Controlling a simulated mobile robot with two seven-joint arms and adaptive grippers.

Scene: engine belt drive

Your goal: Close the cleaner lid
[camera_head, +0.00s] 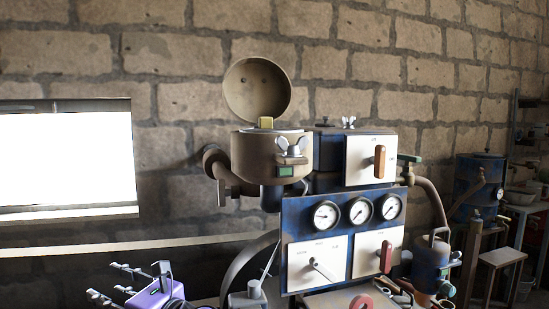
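The round brown cleaner lid (257,92) stands open, tilted up at the back of the cleaner body (256,158). Its hollow inner side faces me. The cleaner body is a wide brown drum on top of the engine, and its pale upper rim shows. A grey wing nut (291,146) sits at its front right edge. My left gripper (106,281) is at the bottom left, low and well to the left of the cleaner. Its grey fingers are spread apart with nothing between them, and its body is purple. My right gripper does not show.
A blue panel with several gauges (359,211) and white switch boxes (371,160) stands right of and below the cleaner. A pipe (215,165) bends at the cleaner's left. A bright window (65,158) is at the left. Space above the lid is clear.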

